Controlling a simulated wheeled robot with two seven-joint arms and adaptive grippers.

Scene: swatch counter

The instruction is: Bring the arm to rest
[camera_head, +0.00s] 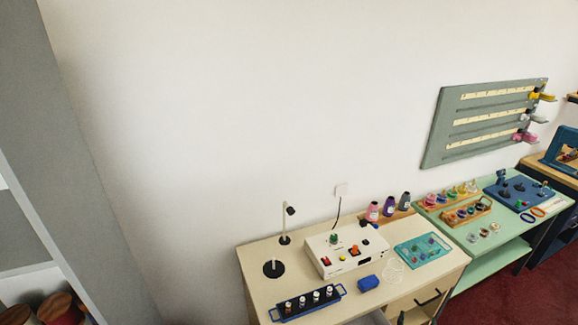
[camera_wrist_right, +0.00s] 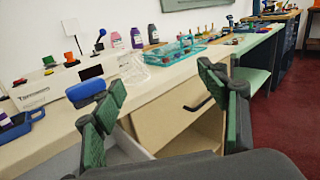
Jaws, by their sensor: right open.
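My right gripper (camera_wrist_right: 163,100) shows in the right wrist view, its two dark fingers with green pads spread wide. Nothing is between the fingers. They stand in front of the cream counter (camera_wrist_right: 185,72), by its front edge and drawer side. The left finger overlaps a blue block (camera_wrist_right: 85,92) in the picture; I cannot tell how far apart they are. In the head view the same blue block (camera_head: 368,283) lies on the cream counter (camera_head: 262,252). I cannot make out either gripper in the head view. My left gripper is in neither view.
The counter holds a white control box (camera_head: 345,252), a blue vial rack (camera_head: 308,302), a teal tray (camera_head: 422,250) and several bottles. A green table (camera_head: 480,250) adjoins at right. A drawer (camera_wrist_right: 125,147) seems pulled out below the counter. Red floor (camera_wrist_right: 280,130) is clear at right.

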